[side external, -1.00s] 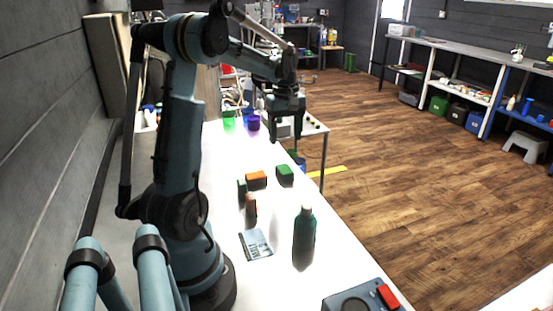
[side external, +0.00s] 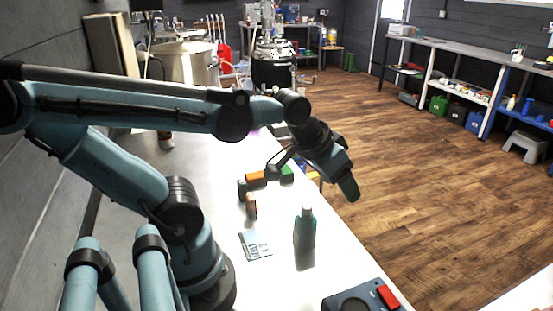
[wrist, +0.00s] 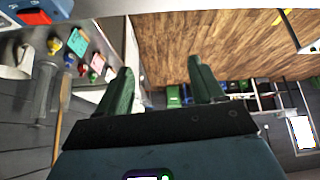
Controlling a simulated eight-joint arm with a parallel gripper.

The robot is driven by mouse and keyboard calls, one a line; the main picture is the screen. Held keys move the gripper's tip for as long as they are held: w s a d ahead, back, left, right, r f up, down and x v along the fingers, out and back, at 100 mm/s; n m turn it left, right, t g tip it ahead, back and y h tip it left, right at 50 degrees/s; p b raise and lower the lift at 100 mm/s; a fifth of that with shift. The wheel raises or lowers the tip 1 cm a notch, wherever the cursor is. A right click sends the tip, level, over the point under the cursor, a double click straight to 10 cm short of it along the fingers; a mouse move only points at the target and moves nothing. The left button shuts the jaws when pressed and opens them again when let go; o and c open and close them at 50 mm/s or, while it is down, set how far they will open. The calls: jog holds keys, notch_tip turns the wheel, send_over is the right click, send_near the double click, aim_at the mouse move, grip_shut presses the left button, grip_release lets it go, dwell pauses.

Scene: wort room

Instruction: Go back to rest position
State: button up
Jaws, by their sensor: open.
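In the wrist view both green fingers (wrist: 162,72) stand well apart, with bench edge and wooden floor behind. The cups at the far bench end are hidden behind my arm.
A dark green bottle (side external: 304,238) stands upright near the bench's right edge. A flat booklet (side external: 255,245) lies to its left. A grey-blue device with a red part (side external: 364,298) sits at the near end. Open wooden floor (side external: 430,200) lies to the right.

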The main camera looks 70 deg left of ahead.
jog(key=shift+s+d+f+m+t, duration=0.15)
jog(key=shift+s+d+f+m, duration=0.15)
jog(key=shift+d, duration=0.2)
jog(key=shift+s+d+f+m+t, duration=0.1)
jog(key=shift+s+d+m+t, duration=0.05)
jog(key=shift+d+m, duration=0.3)
jog(key=shift+o, duration=0.3)
jog(key=o, duration=0.4)
jog(key=shift+o, duration=0.2)
